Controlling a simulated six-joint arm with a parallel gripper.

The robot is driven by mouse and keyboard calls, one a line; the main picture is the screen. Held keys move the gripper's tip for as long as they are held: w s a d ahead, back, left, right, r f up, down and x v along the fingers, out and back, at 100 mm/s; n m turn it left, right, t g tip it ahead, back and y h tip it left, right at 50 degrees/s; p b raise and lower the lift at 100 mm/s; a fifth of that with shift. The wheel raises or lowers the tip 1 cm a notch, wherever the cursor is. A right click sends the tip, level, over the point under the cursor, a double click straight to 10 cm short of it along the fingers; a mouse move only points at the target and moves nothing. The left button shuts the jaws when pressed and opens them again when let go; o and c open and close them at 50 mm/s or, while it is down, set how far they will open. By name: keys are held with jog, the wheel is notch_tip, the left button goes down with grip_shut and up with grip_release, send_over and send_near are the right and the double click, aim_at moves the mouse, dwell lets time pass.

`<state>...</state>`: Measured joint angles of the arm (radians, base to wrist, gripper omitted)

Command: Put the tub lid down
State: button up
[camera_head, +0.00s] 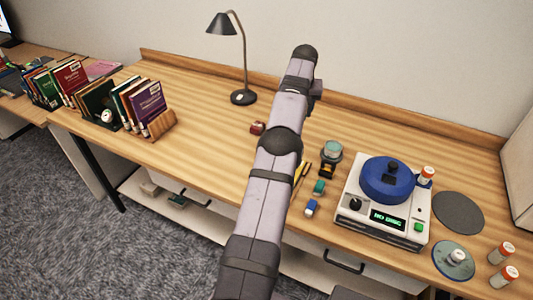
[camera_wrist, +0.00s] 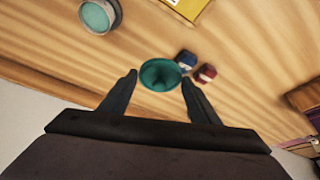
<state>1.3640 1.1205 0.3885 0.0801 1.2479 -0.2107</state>
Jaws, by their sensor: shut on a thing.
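In the wrist view my gripper (camera_wrist: 159,77) is shut on a round teal tub lid (camera_wrist: 160,74), its fingertips at the lid's two sides. The lid is above the wooden desk; I cannot tell how high. A round grey tub (camera_wrist: 99,15) with a teal inside stands on the desk at the upper left of that view, apart from the lid. In the head view a tub (camera_head: 331,151) stands just right of my arm. The lid and my fingertips are hidden there behind the arm.
Small blue (camera_wrist: 186,59) and red (camera_wrist: 207,73) items lie close by the lid in the wrist view. A white machine (camera_head: 385,205) with a blue round top stands right of the tub. Books (camera_head: 148,103) and a lamp (camera_head: 243,97) stand left. The left-middle desk (camera_head: 200,130) is clear.

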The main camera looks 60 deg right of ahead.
jog(key=w+a+f+n+t+y, duration=0.1)
jog(key=w+a+f+n+t, duration=0.1)
jog(key=w+a+f+n, duration=0.3)
jog(key=shift+w+a+n+y+b, duration=0.35)
jog(key=shift+w+n, duration=0.45)
jog(key=shift+w, duration=0.8)
jog(key=shift+f, duration=0.1)
jog(key=shift+f+p, duration=1.55)
jog(key=shift+f, duration=3.4)
